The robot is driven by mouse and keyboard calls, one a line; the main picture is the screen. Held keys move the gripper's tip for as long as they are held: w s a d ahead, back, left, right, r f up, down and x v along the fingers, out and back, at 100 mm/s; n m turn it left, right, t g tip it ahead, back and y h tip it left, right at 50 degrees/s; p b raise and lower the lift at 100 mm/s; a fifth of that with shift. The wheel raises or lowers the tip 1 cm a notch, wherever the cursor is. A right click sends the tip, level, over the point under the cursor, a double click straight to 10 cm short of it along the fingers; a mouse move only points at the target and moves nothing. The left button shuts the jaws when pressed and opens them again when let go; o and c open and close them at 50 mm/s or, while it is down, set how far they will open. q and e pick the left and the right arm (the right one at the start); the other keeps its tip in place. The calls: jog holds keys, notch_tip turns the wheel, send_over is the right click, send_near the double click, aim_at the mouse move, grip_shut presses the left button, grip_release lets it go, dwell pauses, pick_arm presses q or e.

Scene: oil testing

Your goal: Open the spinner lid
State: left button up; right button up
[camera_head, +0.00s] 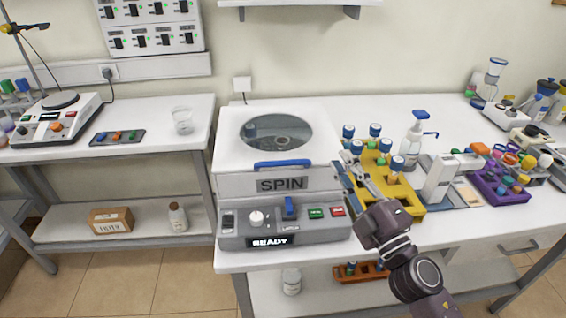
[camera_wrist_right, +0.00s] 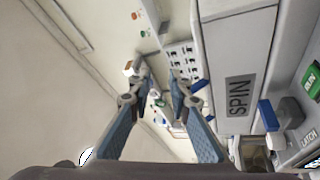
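The spinner (camera_head: 283,213) is a white and grey box with a SPIN label and a READY display. Its white lid (camera_head: 228,150) is down, with a round window and a blue handle (camera_head: 283,163) on its front edge. My left gripper is out of view.
A yellow rack (camera_head: 405,195) with blue-capped vials stands close behind my right gripper. A wash bottle (camera_head: 413,143) and a purple rack (camera_head: 500,187) are farther right. Bench space behind the spinner is clear.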

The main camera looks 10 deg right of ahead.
aim_at(283, 161)
jog(key=w+a+n+g+y, duration=0.1)
jog(key=a+n+g+y, duration=0.1)
jog(key=a+n, duration=0.1)
jog(key=w+a+f+n+g+y+p, duration=0.1)
jog(key=w+a+n+g+y, duration=0.1)
jog(key=a+n+y, duration=0.1)
jog(key=w+a+n+g+y+p, duration=0.1)
jog(key=a+n+g+y, duration=0.1)
jog(key=a+n, duration=0.3)
jog(key=shift+w+a+f+g, duration=0.15)
jog(key=shift+a, duration=0.35)
jog(key=shift+w+a+f+g, duration=0.1)
jog(key=shift+a+g, duration=0.05)
jog(key=shift+a, duration=0.35)
grip_shut()
